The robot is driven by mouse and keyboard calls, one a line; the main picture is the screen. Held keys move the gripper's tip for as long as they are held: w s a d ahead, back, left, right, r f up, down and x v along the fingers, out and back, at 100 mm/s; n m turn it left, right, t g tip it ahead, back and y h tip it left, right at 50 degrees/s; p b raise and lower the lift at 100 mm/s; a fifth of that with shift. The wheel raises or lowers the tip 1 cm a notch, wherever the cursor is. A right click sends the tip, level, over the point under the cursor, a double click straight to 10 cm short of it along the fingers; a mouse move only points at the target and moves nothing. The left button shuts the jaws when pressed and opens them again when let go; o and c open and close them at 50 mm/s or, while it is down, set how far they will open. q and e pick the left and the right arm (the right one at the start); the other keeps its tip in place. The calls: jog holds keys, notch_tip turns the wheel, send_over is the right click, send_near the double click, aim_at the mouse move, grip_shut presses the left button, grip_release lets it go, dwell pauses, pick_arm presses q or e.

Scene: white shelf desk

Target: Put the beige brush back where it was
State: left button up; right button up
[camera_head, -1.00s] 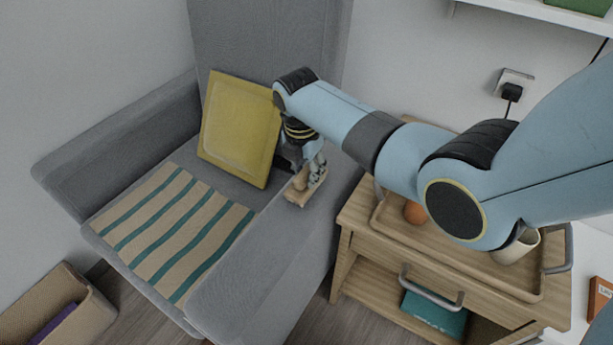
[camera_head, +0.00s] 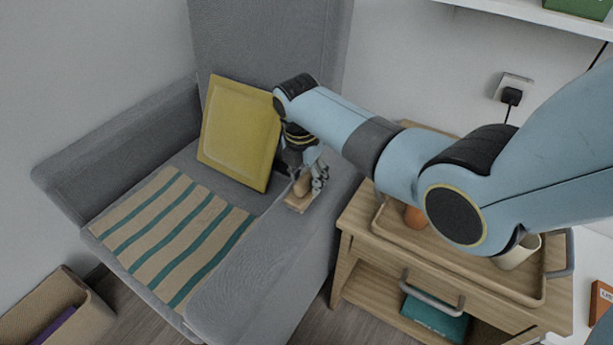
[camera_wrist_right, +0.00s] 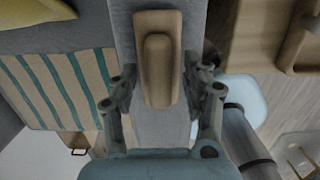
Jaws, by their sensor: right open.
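The beige brush (camera_head: 298,201) lies on the right armrest of the grey armchair (camera_head: 262,268). In the right wrist view the brush (camera_wrist_right: 158,60) lies lengthwise between the fingers, with a gap on each side. My right gripper (camera_head: 308,183) is just above the brush in the head view. It also shows in the right wrist view (camera_wrist_right: 162,82), with its fingers spread and nothing held. The far finger is partly hidden in the head view. My left gripper is out of view.
A yellow cushion (camera_head: 238,135) leans on the backrest, and a striped cloth (camera_head: 170,230) covers the seat. A wooden side table (camera_head: 352,221) stands right of the chair, with a tray (camera_head: 455,272), an orange ball (camera_head: 415,217) and a cup (camera_head: 517,253).

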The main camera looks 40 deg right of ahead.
aim_at(303, 180)
notch_tip(303, 180, up, 12)
jog(key=a+p, duration=0.1)
jog(key=p, duration=0.2)
jog(key=shift+s+a+f, duration=0.2)
jog(key=shift+s, duration=0.05)
